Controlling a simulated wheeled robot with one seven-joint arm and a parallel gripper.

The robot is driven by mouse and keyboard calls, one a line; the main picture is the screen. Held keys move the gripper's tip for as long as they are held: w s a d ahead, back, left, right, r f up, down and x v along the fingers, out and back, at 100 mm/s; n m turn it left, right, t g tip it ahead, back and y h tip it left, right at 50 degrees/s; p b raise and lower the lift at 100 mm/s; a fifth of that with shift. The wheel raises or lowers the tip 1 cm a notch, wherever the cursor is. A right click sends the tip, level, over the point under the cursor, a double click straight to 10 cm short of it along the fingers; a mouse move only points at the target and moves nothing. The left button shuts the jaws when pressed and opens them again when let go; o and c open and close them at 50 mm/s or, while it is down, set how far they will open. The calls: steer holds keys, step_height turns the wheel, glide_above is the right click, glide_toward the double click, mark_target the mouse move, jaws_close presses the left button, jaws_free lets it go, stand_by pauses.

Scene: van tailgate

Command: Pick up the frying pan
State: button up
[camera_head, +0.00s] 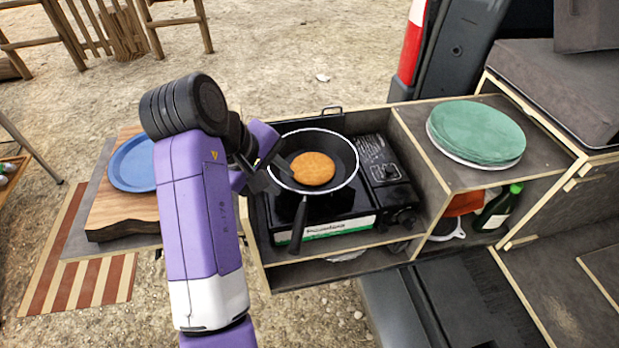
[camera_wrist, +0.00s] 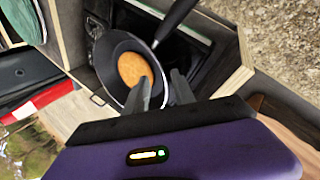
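The frying pan (camera_head: 333,148) is black with a pale rim and sits on the camping stove (camera_head: 357,217). A round golden-brown pancake (camera_head: 312,168) lies in it. Its black handle (camera_head: 298,226) points toward the front of the stove. In the wrist view the pan (camera_wrist: 112,70) and its handle (camera_wrist: 176,22) show beyond the fingers. My gripper (camera_head: 276,172) is over the pan's left side, partly covering its rim. I cannot tell whether a finger touches the pan.
Green plates (camera_head: 475,131) are stacked on the right of the wooden cabinet (camera_head: 430,157). A green bottle (camera_head: 497,208) stands in the compartment below. A blue plate (camera_head: 133,164) rests on a wooden board (camera_head: 115,212) at left, partly behind my arm. Open ground lies behind the stove.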

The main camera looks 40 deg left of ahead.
mark_target(308, 186)
steer(key=x, duration=0.5)
steer(key=shift+s, duration=0.15)
steer(key=shift+c, duration=0.4)
jaws_close()
stand_by(0.8)
